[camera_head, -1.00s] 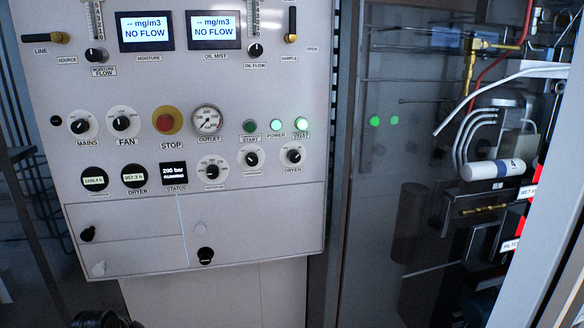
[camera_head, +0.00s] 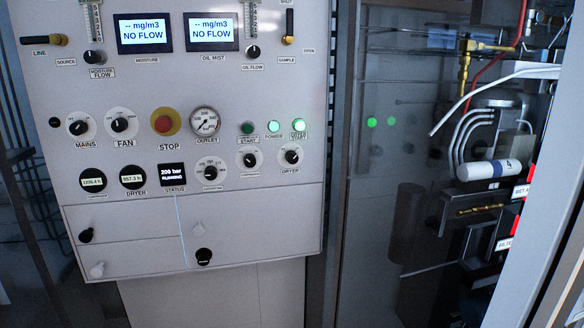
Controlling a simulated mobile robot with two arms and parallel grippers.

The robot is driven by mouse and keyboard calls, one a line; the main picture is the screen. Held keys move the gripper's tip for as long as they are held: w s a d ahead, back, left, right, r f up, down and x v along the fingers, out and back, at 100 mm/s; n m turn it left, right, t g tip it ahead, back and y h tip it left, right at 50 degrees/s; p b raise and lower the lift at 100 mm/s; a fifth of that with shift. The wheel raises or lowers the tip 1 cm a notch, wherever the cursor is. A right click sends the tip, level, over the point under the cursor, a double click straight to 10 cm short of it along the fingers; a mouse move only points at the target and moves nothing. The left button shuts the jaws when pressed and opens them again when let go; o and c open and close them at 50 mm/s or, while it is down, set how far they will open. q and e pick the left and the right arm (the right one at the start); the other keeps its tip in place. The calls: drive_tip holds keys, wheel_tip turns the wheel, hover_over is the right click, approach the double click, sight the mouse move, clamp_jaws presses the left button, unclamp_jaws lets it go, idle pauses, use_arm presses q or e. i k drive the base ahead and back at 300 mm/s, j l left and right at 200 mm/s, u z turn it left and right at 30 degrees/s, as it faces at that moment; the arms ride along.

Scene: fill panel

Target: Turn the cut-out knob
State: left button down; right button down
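The grey control panel (camera_head: 120,215) fills the left and middle of the head view. Its lower row has three round white dials with dark knobs: a left one (camera_head: 210,172), a smaller middle one (camera_head: 249,159) and a right one labelled DRYER (camera_head: 291,157). The labels under the left and middle knobs are too small to read, so I cannot tell which is the cut-out knob. The MAINS knob (camera_head: 78,127) and FAN knob (camera_head: 120,125) sit higher at left. Neither of my grippers is in view.
A red STOP button (camera_head: 164,123) on a yellow ring and an OUTLET gauge (camera_head: 205,121) sit mid-panel. Green lights (camera_head: 299,126) are beside them. Black latches (camera_head: 203,257) are on the lower doors. Right of the panel is a glass-like door (camera_head: 390,190) with pipework behind.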

sight(210, 173)
drive_tip(key=l, duration=0.55)
drive_tip(key=i+l+z, duration=0.1)
drive_tip(key=l, duration=1.05)
drive_tip(key=i+z, duration=0.05)
